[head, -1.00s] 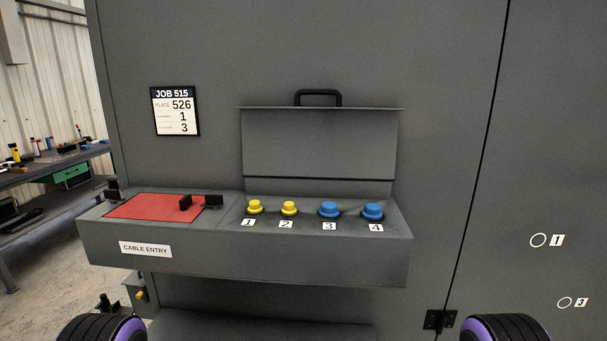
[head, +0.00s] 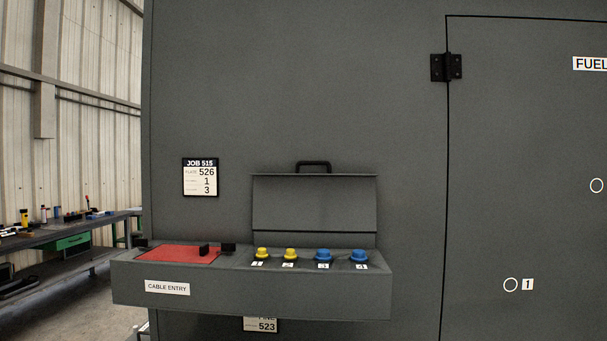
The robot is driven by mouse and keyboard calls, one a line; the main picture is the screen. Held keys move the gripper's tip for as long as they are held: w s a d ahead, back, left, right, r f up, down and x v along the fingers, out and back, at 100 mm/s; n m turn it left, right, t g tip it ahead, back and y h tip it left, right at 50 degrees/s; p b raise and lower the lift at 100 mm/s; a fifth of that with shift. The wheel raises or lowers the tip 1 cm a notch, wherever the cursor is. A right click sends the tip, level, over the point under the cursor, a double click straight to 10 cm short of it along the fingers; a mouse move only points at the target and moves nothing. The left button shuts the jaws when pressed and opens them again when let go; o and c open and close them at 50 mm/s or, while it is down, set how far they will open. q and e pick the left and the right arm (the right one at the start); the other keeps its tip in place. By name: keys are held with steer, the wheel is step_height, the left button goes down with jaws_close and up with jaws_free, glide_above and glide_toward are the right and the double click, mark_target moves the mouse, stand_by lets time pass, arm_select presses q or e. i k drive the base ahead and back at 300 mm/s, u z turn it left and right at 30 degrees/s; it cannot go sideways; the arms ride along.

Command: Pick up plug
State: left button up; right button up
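Two yellow plugs (head: 263,253) and (head: 291,255) and two blue plugs (head: 323,255) and (head: 359,256) stand upright in a row on the right part of a grey shelf (head: 250,300) on the enclosure. Labels 1 to 4 sit in front of them. A raised lid (head: 315,205) with a black handle (head: 313,166) stands behind the plugs. A red panel (head: 180,254) with black clamp-like blocks (head: 216,249) lies on the shelf's left part, above a CABLE ENTRY label (head: 167,288). Neither of my grippers shows in the head view.
A JOB 515 card (head: 200,177) reads 526, 1 and 3. A hinged door (head: 540,150) with ring marks is at right. A partly hidden plate reading 523 (head: 261,325) is below the shelf. A workbench (head: 70,236) with tools stands at left, with bare floor before it.

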mark_target(262, 253)
steer(key=u, duration=0.4)
steer(key=i, duration=0.95)
steer(key=z, duration=0.55)
